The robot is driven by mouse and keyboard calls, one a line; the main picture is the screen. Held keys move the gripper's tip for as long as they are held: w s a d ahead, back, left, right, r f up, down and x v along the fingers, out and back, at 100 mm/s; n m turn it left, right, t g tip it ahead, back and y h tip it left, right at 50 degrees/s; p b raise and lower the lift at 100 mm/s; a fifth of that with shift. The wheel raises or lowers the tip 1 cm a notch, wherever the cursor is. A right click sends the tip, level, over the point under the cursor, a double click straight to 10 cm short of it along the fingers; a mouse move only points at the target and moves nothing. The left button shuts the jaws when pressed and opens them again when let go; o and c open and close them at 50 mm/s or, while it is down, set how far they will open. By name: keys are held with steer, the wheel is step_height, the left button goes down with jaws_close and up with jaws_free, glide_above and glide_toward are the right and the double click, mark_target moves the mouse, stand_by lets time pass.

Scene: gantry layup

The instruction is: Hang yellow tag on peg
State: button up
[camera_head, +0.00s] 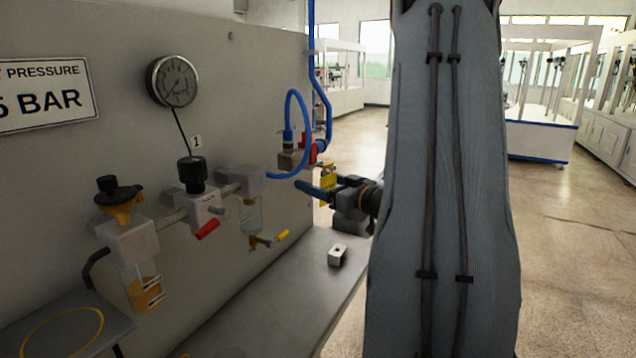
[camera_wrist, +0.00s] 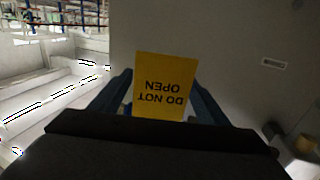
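The yellow tag (camera_wrist: 160,85) reads "DO NOT OPEN" upside down in the wrist view. It sits between the two blue fingers of my gripper (camera_wrist: 160,100), which close in on it from both sides and hold it; the fingertips are hidden behind the tag. In the head view the tag (camera_head: 327,176) shows at the fingers of my gripper (camera_head: 318,190), in front of the grey panel's right end and close to the red-handled valve (camera_head: 312,154). I cannot make out the peg in either view.
The grey panel (camera_head: 262,75) carries a gauge (camera_head: 173,81), a regulator (camera_head: 192,170), an amber-bowl unit (camera_head: 140,285) and a looped blue hose (camera_head: 291,105). A small pale block (camera_head: 338,255) lies on the grey shelf (camera_head: 290,290). Open floor lies to the right.

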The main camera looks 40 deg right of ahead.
mark_target(329, 185)
steer(key=s, duration=0.2)
steer(key=s+b, duration=0.1)
steer(key=s, duration=0.2)
steer(key=s+d+b, duration=0.1)
steer(key=s, duration=0.1)
steer(key=shift+s, duration=0.4)
